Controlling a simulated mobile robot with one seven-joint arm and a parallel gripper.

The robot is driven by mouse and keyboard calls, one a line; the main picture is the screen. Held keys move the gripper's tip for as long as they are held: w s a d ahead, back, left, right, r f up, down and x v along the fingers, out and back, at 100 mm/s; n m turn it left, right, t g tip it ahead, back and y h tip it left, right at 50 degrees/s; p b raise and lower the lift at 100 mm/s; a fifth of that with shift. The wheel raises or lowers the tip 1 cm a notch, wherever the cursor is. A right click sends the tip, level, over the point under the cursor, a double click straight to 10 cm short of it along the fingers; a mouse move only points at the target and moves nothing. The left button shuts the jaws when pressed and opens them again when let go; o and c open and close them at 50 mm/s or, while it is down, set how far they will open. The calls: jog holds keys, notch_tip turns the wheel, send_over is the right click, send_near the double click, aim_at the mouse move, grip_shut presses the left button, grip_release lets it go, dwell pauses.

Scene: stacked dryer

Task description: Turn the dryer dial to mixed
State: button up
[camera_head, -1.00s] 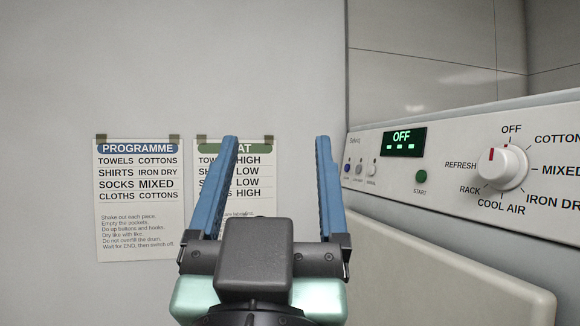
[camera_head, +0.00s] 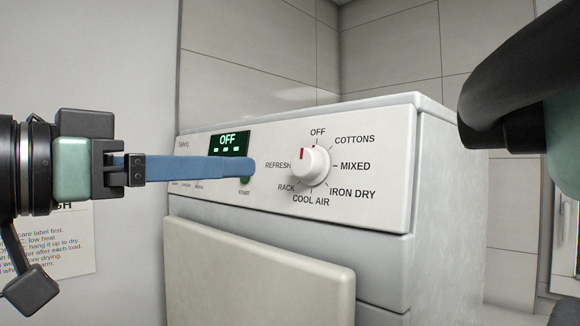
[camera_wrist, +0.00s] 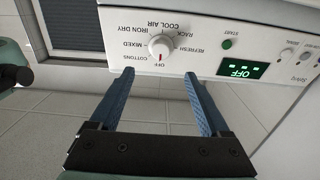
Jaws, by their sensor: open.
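The white dryer dial (camera_head: 309,165) sits on the dryer's control panel (camera_head: 385,190). The MIXED label (camera_head: 355,166) is to the right of the dial. The display (camera_head: 229,143) reads OFF. My gripper (camera_head: 250,167) reaches in from the left, its blue fingers in front of the panel and apart from the dial. In the wrist view, upside down, my gripper (camera_wrist: 160,78) is open and empty, with the dial (camera_wrist: 162,45) just beyond and between the fingertips.
The green start button (camera_head: 246,180) is partly hidden behind my finger. A pale door panel (camera_head: 260,275) juts out below the controls. A paper notice (camera_head: 60,240) hangs on the left wall. A window (camera_head: 566,235) is at the far right.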

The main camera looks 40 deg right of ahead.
aim_at(301, 166)
jog(key=d+p, duration=0.1)
jog(key=d, duration=0.3)
jog(key=d+p, duration=0.2)
jog(key=d, duration=0.1)
jog(key=w+d+p, duration=0.1)
jog(key=d, duration=0.3)
jog(key=shift+d+p, duration=0.3)
jog(key=shift+p, duration=0.05)
jog(key=shift+d, duration=0.55)
grip_shut()
